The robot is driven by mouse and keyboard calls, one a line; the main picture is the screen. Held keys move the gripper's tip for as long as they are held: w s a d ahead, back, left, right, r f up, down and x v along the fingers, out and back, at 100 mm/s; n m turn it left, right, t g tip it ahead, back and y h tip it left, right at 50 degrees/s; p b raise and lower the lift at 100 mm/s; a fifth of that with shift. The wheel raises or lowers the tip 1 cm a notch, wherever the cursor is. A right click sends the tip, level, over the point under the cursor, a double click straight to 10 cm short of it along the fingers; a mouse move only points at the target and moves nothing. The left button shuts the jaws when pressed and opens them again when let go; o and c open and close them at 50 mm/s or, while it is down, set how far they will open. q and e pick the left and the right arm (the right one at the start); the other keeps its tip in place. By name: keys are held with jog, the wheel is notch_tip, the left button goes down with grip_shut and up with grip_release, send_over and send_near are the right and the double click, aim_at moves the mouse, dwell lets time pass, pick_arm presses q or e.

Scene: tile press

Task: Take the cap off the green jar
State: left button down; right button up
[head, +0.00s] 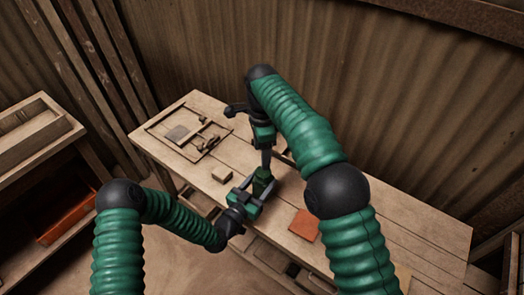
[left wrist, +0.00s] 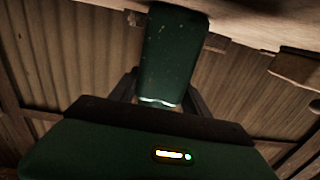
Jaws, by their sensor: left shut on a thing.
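My left gripper (head: 252,192) reaches in from the left and is shut on the jar. In the left wrist view, the jar (left wrist: 172,50) sits between the two dark fingers. My right gripper (head: 266,160) points down from above, with its fingertips at the top of the jar. The cap cannot be made out there, and I cannot tell whether the right fingers are closed on it.
On the table (head: 400,225), a small wooden block (head: 221,174) lies left of the jar and an orange-red tile (head: 304,225) to its right. A shelf (head: 40,140) stands left of the table.

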aim_at(263, 173)
jog(key=m, duration=0.5)
jog(key=shift+m, duration=0.4)
jog(key=m, duration=0.4)
jog(key=shift+w, duration=0.1)
jog(key=shift+m, duration=0.3)
notch_tip(263, 173, down, 8)
